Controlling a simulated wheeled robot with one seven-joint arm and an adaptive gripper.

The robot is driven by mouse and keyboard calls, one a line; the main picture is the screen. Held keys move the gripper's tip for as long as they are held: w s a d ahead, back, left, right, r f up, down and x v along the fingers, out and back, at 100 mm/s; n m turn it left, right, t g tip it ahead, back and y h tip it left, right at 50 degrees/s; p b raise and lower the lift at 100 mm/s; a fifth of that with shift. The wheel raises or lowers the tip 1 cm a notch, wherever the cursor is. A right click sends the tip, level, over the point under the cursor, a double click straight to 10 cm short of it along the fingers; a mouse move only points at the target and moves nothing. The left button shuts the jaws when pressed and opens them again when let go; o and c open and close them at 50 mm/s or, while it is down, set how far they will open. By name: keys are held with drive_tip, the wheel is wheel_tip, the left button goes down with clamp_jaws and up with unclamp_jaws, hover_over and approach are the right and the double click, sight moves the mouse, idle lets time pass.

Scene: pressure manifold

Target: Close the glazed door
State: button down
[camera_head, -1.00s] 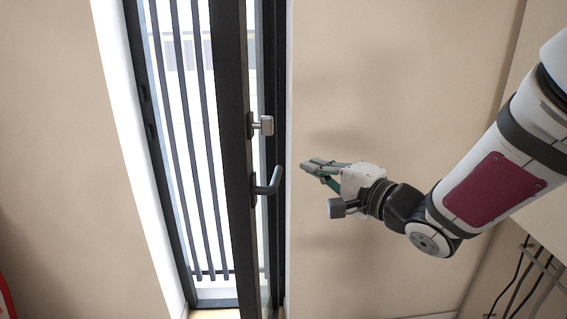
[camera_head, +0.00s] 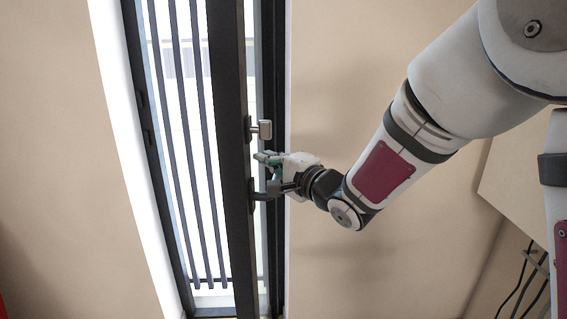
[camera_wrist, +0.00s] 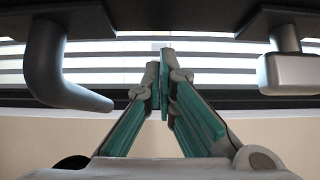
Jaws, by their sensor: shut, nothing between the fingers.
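The glazed door (camera_head: 229,150) has a dark frame and stands ajar, swung inward and seen nearly edge-on in the head view. Its curved dark lever handle (camera_head: 262,195) also shows at the left of the wrist view (camera_wrist: 52,65). A metal knob (camera_head: 262,130) sits above the lever and shows at the right of the wrist view (camera_wrist: 290,70). My gripper (camera_head: 260,158) is shut and empty, its teal fingers together between lever and knob. In the wrist view the fingertips (camera_wrist: 164,75) point toward the door frame. Whether they touch it I cannot tell.
The dark door jamb (camera_head: 277,90) stands right of the door, beside a beige wall (camera_head: 400,50). Dark vertical bars (camera_head: 190,120) show through the opening. Black cables (camera_head: 520,280) and a pale box (camera_head: 525,185) are at the right.

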drive_tip(key=shift+a, duration=0.4)
